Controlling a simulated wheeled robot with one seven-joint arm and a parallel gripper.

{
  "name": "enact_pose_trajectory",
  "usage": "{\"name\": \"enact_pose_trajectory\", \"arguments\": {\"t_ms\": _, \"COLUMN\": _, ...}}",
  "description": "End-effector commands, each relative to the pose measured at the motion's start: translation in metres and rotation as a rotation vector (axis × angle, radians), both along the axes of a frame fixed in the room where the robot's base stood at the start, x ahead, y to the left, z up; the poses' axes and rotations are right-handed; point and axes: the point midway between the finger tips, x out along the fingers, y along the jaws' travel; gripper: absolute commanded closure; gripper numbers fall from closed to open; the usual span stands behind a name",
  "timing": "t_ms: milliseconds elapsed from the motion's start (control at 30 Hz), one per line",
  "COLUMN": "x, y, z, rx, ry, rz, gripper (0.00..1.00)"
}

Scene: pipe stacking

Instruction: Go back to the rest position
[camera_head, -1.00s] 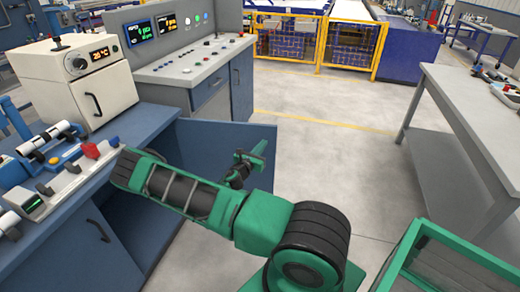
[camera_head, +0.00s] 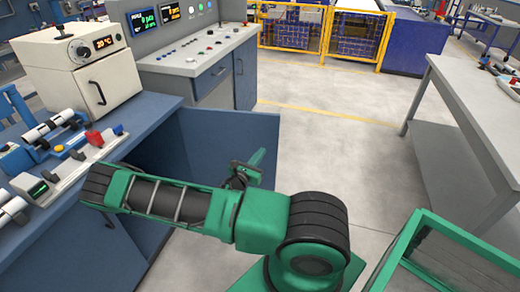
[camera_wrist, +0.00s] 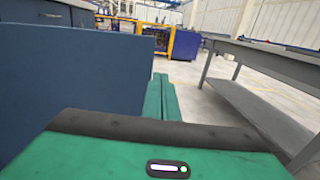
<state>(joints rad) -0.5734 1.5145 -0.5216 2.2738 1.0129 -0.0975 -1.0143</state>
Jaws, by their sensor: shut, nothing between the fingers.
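My green gripper (camera_head: 262,156) shows beyond my forearm in the head view, in front of the open blue cabinet door (camera_head: 262,135). In the wrist view its two green fingers (camera_wrist: 161,98) lie side by side, shut and empty, pointing toward the open floor. The blue door panel (camera_wrist: 70,85) fills the left of the wrist view, close beside the fingers. My green and black arm stretches across the lower middle of the head view.
The blue bench (camera_head: 160,112) at left holds a white oven (camera_head: 110,82) and a fixture with a red knob (camera_head: 94,138). A grey table (camera_head: 450,80) stands at right. Yellow barriers (camera_head: 350,38) stand at the back. The grey floor (camera_head: 330,140) between is clear.

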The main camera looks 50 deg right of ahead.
Motion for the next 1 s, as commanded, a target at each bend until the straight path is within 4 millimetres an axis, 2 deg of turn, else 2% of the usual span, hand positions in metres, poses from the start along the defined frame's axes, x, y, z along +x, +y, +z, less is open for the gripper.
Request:
{"name": "enact_pose_trajectory", "arguments": {"t_ms": 200, "x": -0.006, "y": 0.007, "z": 0.000, "rx": -0.001, "ry": 0.000, "rz": -0.001, "gripper": 1.00}}
{"name": "enact_pose_trajectory", "arguments": {"t_ms": 533, "x": -0.013, "y": 0.004, "z": 0.005, "rx": 0.036, "ry": -0.048, "rz": -0.049, "gripper": 1.00}}
{"name": "enact_pose_trajectory", "arguments": {"t_ms": 800, "x": -0.051, "y": -0.004, "z": 0.027, "rx": 0.208, "ry": -0.293, "rz": -0.305, "gripper": 1.00}}
{"name": "enact_pose_trajectory", "arguments": {"t_ms": 1000, "x": -0.080, "y": -0.001, "z": 0.042, "rx": 0.336, "ry": -0.480, "rz": -0.511, "gripper": 1.00}}
